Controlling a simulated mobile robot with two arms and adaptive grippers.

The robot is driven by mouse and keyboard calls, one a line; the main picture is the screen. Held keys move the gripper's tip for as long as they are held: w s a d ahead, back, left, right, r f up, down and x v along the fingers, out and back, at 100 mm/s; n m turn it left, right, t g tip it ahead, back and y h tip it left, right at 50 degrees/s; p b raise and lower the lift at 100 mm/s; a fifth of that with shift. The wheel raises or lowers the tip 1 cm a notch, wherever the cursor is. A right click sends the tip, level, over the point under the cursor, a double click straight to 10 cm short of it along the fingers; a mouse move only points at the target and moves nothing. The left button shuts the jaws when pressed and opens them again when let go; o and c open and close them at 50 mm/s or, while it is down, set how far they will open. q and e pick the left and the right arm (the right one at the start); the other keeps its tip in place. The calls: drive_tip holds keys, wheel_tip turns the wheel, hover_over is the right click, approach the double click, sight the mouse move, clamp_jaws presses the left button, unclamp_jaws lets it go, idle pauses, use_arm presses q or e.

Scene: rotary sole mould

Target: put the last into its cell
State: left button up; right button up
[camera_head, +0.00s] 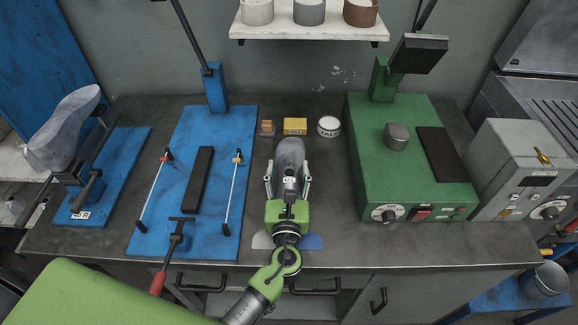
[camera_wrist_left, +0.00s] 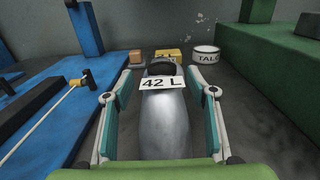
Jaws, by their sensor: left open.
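A grey shoe last (camera_head: 290,152) lies on the dark bench between the blue and green machines. In the left wrist view the last (camera_wrist_left: 166,120) carries a white tag reading "42 L" and has a dark opening at its far end. My left gripper (camera_head: 288,180) is open, with one finger on each side of the last. In the left wrist view its fingers (camera_wrist_left: 160,97) stand apart from the last with gaps on both sides. I cannot tell which place is the last's cell. My right gripper is not in view.
A second grey last (camera_head: 64,128) sits on a blue stand at left. A blue machine (camera_head: 178,150) and a green machine (camera_head: 368,165) flank the last. Behind it stand a small orange block (camera_head: 267,127), a yellow box (camera_head: 295,126) and a talc tin (camera_head: 329,127).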

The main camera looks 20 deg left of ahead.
use_arm(q)
drive_tip(key=shift+w+a, duration=0.1)
drive_tip(key=shift+w, duration=0.25)
drive_tip(key=shift+s, duration=0.1)
clamp_jaws()
drive_tip(key=shift+r, duration=0.2)
drive_tip(key=shift+r, duration=0.1)
